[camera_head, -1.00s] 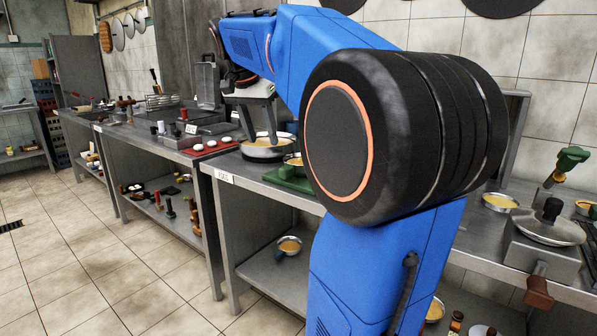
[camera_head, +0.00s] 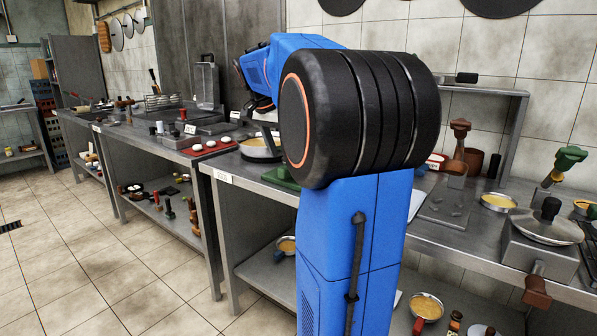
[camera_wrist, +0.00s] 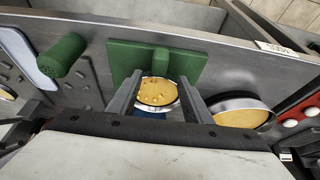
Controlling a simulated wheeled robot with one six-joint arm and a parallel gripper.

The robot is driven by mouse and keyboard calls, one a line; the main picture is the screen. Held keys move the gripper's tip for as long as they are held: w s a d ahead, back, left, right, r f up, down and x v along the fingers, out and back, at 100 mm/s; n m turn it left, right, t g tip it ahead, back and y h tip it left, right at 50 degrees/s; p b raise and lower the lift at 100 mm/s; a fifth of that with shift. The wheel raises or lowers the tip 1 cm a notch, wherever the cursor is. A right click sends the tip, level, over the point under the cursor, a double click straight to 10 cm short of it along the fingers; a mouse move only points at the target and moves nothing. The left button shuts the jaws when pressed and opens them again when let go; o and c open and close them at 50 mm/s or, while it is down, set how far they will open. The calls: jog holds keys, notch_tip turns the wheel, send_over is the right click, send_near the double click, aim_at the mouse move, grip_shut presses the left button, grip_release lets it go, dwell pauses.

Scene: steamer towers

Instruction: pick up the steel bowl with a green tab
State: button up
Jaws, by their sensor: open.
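My gripper (camera_wrist: 160,80) is open, with one finger on each side of a small round steel bowl (camera_wrist: 175,100) of yellow contents in the wrist view. I cannot tell whether the fingers touch it. Something blue shows at the bowl's near side; no green tab is visible on it. A larger steel bowl (camera_wrist: 268,118) with similar contents stands just right of the right finger. In the head view a steel bowl (camera_head: 262,153) stands at the counter's left part, and my arm hides most of the gripper area.
A green board (camera_wrist: 122,62) lies directly beyond the small bowl. Red trays with white items (camera_head: 208,149) stand left on the counter. Another steel bowl (camera_head: 498,202) is at the right. Bowls with a red tab (camera_head: 427,307) and a blue tab (camera_head: 286,246) sit on the lower shelf.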

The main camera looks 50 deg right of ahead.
jog(key=shift+a+x, duration=0.15)
jog(key=shift+x, duration=1.5)
jog(key=shift+a+x, duration=0.2)
jog(key=shift+x, duration=1.45)
jog(key=shift+s+f, duration=0.1)
jog(key=shift+f, duration=0.05)
grip_shut()
